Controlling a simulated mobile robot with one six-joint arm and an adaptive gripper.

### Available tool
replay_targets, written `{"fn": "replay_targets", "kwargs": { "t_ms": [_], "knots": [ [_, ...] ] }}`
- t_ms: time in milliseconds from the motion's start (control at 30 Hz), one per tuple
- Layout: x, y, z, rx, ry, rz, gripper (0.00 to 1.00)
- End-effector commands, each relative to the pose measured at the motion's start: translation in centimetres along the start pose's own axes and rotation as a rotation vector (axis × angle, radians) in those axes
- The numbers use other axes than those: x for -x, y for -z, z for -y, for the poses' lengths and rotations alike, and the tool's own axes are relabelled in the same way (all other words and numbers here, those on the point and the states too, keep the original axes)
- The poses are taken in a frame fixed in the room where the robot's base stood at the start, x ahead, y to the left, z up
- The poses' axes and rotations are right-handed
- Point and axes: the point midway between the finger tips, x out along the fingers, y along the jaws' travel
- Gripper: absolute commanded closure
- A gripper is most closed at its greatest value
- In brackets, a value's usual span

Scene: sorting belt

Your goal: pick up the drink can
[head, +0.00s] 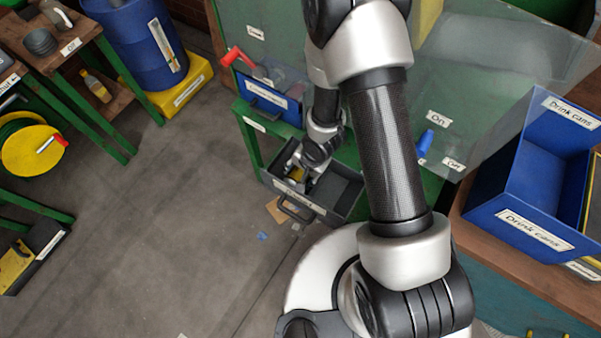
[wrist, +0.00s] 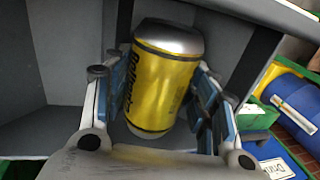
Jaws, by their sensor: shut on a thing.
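The drink can (wrist: 163,85) is yellow with black lettering and a silver end. In the wrist view it stands slightly tilted between the two blue-padded fingers of my gripper (wrist: 158,95), which is shut on it. In the head view a small yellow part of the can (head: 297,173) shows at my gripper (head: 299,177), low in the dark grey box (head: 343,211) at the green frame. Whether the can touches the box floor is hard to tell. The box's grey walls surround the can in the wrist view.
Blue bins labelled "Drink cans" (head: 533,229) stand on a bench at the right. A clear panel (head: 500,65) rises behind my arm. A blue labelled bin (head: 262,97) is left of the gripper. Open floor (head: 170,230) lies at the left, with green tables beyond.

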Motion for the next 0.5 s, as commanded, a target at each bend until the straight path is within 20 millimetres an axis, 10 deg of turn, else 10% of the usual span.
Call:
{"fn": "replay_targets", "kwargs": {
  "t_ms": [500],
  "knots": [
    [2.0,0.0,0.6,0.003,-0.034,0.004,0.62]
  ]
}}
